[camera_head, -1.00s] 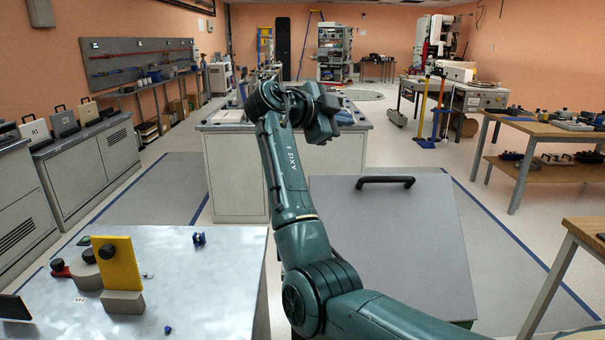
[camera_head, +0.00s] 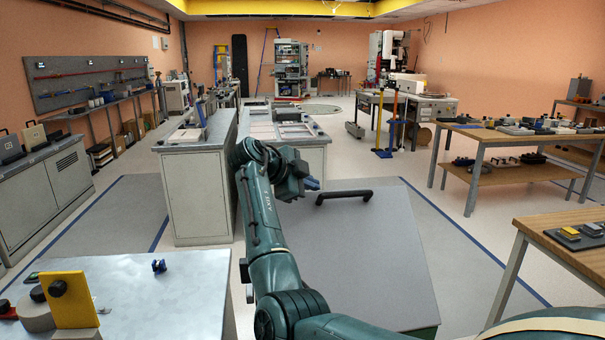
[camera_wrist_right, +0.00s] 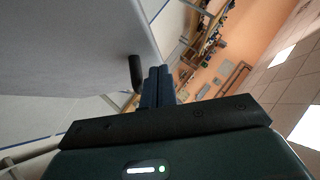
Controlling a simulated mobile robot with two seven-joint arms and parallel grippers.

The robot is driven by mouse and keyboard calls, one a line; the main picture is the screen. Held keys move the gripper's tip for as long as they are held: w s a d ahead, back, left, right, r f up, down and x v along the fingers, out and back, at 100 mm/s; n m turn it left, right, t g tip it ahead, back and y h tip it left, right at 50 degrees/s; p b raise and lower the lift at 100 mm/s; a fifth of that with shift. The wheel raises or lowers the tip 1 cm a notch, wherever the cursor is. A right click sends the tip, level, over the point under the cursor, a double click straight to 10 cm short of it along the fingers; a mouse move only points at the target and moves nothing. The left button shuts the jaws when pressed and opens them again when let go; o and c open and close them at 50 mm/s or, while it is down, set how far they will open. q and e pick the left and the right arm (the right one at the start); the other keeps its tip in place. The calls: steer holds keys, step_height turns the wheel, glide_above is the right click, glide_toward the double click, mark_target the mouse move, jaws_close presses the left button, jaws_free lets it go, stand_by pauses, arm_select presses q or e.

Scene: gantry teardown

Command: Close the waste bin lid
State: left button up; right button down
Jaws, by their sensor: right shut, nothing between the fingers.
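The waste bin lid (camera_head: 355,255) is a flat grey panel with a black bar handle (camera_head: 343,196) along its far edge. It slopes in the head view, and a little of a green body (camera_head: 425,333) shows under its near right corner. My right gripper (camera_head: 312,184) is shut and empty, just left of the handle. In the right wrist view its blue fingers (camera_wrist_right: 157,86) are together, close beside the black handle (camera_wrist_right: 135,72), with the lid's grey face (camera_wrist_right: 75,45) at upper left. Contact cannot be told. My left gripper is not in view.
A metal-topped table (camera_head: 165,290) with a yellow block (camera_head: 72,298) stands at near left. A grey cabinet bench (camera_head: 195,185) stands beyond my arm. Wooden tables (camera_head: 555,235) are at right. Floor (camera_head: 455,235) between lid and tables is clear.

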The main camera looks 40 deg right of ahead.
steer(key=shift+w+d+f, duration=0.3)
steer(key=shift+w+f, duration=0.25)
steer(key=shift+f, duration=0.1)
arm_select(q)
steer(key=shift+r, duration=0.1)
